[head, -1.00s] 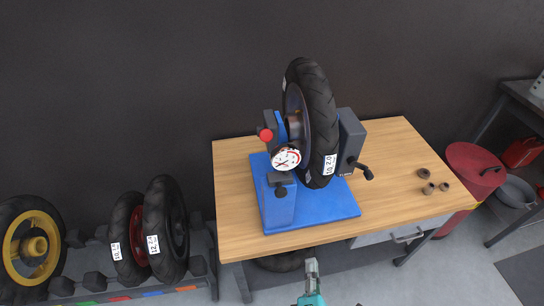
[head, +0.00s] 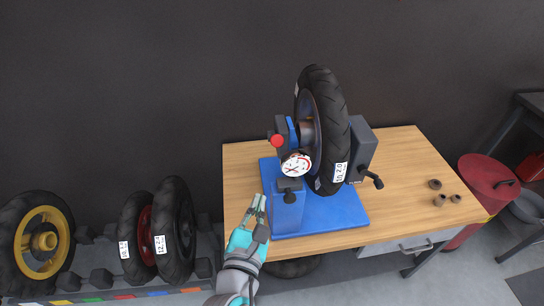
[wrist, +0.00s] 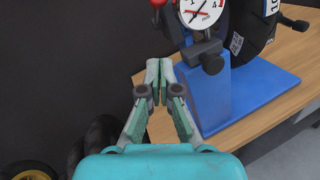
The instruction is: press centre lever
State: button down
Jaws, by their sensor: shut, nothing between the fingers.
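A blue wheel stand (head: 345,212) on the table holds a black tyre (head: 328,125) upright. A red-ball lever (head: 277,141) stands at the stand's left side, above and left of a white dial gauge (head: 295,165); its red ball shows at the top edge of the wrist view (wrist: 158,3). A black crank handle (head: 372,180) sticks out on the stand's right. Which of these is the centre lever, I cannot tell. My gripper (head: 259,202) is shut and empty, left of the stand's front blue post (head: 287,212), below the red ball and apart from it. The gripper (wrist: 159,65) points toward the dark wall in the wrist view.
Tyres stand on a rack at left, including a yellow-rimmed wheel (head: 44,242). A red bin (head: 488,181) is right of the table.

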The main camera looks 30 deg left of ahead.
send_near(274, 138)
jog(key=w+a+f, duration=0.1)
jog(key=w+f, duration=0.3)
jog(key=w, duration=0.1)
jog(key=shift+w+a+r, duration=0.25)
jog(key=shift+w+r, duration=0.15)
jog(key=shift+w, duration=0.05)
jog(key=shift+r, duration=0.15)
dwell(0.3)
